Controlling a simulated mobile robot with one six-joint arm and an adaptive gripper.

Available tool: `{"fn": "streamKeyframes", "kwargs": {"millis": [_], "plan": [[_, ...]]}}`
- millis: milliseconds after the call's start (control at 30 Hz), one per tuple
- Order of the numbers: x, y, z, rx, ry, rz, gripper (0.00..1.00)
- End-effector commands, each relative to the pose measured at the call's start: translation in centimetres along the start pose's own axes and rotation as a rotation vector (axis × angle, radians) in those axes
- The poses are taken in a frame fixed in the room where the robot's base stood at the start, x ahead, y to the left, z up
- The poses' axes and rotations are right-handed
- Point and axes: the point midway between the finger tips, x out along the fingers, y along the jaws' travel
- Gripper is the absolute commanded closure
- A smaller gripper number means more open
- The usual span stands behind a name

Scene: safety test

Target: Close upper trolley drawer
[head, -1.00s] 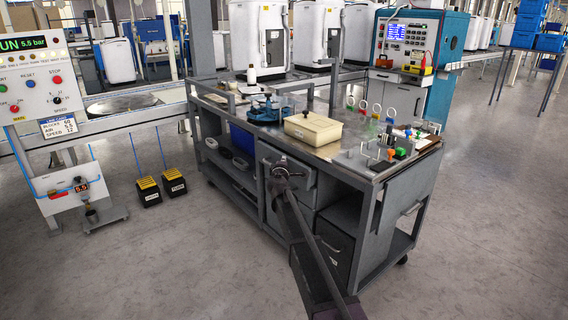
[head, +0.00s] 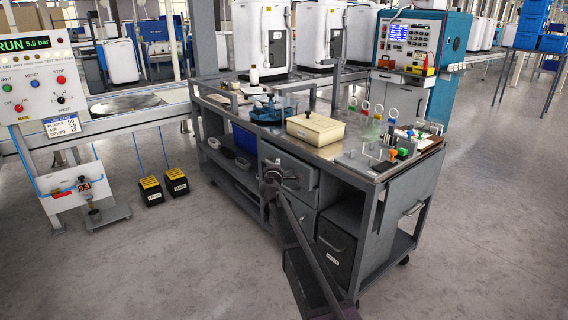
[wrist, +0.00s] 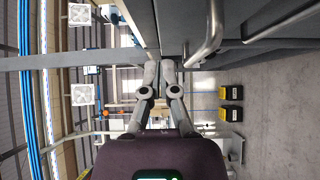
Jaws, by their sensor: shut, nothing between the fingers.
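The grey trolley (head: 345,210) stands in the middle of the head view. Its upper drawer (head: 300,172) is below the worktop and seems to stand out from the body; how far is hard to tell. My gripper (head: 271,176) is at the left part of the drawer front and partly hides it. In the wrist view the fingers (wrist: 159,66) are shut together and empty, their tips close to a grey panel edge. Contact cannot be told. A metal bar handle (wrist: 209,38) shows to the right of the tips.
A cream box (head: 315,128) and small tools lie on the trolley top. A control panel (head: 40,90) stands at the left, with two black-and-yellow pedals (head: 163,187) on the floor. The floor at the right is clear.

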Motion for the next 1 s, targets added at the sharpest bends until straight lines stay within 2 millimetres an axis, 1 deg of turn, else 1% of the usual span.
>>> {"fn": "streamKeyframes", "kwargs": {"millis": [33,200,400,500,700,1000], "plan": [[-1.4,0.0,0.1,0.0,0.002,0.0,1.0],[-4.4,0.0,0.2,0.0,0.001,0.0,1.0],[-7.5,0.0,0.3,0.0,0.0,0.0,1.0],[-8.6,0.0,0.3,0.0,0.0,0.0,1.0],[-9.7,0.0,0.3,0.0,-0.002,0.0,1.0],[-9.8,0.0,0.4,0.0,-0.003,0.0,1.0]]}}
